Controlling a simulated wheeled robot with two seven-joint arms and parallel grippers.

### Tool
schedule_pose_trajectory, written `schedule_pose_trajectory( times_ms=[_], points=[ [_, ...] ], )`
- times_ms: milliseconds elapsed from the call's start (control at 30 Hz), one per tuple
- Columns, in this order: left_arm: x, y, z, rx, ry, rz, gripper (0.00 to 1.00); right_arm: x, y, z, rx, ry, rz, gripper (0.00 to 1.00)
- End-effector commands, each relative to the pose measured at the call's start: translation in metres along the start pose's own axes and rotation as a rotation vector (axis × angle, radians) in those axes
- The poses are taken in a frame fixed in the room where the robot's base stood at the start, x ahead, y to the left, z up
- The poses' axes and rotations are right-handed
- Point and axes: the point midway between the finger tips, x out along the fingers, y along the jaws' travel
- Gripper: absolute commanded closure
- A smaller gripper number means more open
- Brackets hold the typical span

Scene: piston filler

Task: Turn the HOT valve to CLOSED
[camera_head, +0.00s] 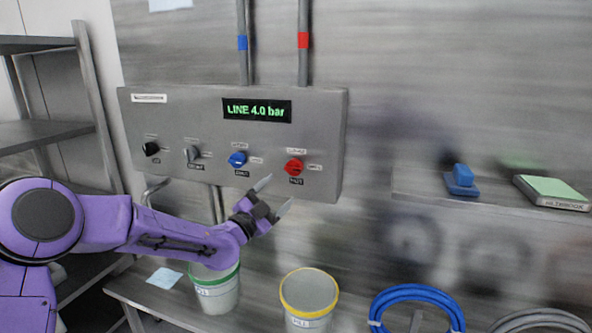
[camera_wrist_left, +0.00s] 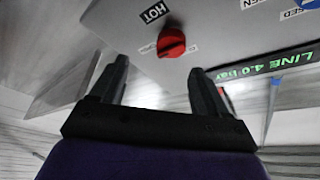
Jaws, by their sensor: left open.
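The HOT valve is a red knob (camera_head: 294,167) at the lower right of the grey control panel (camera_head: 190,120), with a HOT label under it. The red knob also shows in the left wrist view (camera_wrist_left: 171,42), beyond the fingertips and roughly between them. My left gripper (camera_head: 275,194) is open and empty, just below and left of the red knob in the head view, and apart from it. Its two fingers also show in the left wrist view (camera_wrist_left: 158,72). The exact direction of the knob's pointer is too small to tell. My right gripper is not in view.
A blue knob (camera_head: 237,159) sits left of the red one, with two more knobs further left. A display (camera_head: 257,110) reads LINE 4.0 bar. Below stand a green-rimmed bucket (camera_head: 216,294) and a yellow-rimmed bucket (camera_head: 309,292). A blue hose coil (camera_head: 418,293) lies right.

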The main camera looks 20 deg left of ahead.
Motion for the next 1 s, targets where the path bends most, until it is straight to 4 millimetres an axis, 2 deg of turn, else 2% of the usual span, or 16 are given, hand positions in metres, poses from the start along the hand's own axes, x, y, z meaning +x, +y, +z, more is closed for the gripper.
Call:
schedule_pose_trajectory(
  times_ms=[67, 167, 400, 500, 633, 867, 900, 967, 1000],
  points=[
    [0.003, -0.010, 0.003, 0.012, -0.010, -0.011, 0.25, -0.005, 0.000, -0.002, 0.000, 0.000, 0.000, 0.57],
    [0.019, -0.014, 0.004, 0.011, -0.016, -0.014, 0.25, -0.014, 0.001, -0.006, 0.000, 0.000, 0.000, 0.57],
    [0.074, -0.012, 0.004, 0.007, -0.014, -0.012, 0.25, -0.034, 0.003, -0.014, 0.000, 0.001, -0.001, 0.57],
    [0.088, -0.010, 0.005, 0.006, -0.013, -0.011, 0.25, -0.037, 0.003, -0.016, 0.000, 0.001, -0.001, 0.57],
    [0.096, -0.010, 0.006, 0.006, -0.013, -0.011, 0.25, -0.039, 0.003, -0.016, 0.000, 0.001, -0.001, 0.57],
    [0.096, -0.009, 0.007, 0.004, -0.014, -0.011, 0.25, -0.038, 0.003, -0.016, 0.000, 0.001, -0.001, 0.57],
    [0.096, -0.009, 0.007, 0.004, -0.014, -0.011, 0.32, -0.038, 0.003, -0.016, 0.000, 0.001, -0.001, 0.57],
    [0.096, -0.008, 0.006, 0.004, -0.013, -0.011, 0.51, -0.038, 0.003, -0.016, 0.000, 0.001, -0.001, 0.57],
    [0.096, -0.008, 0.006, 0.004, -0.013, -0.011, 0.64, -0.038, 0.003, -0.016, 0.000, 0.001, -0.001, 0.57]
  ],
)
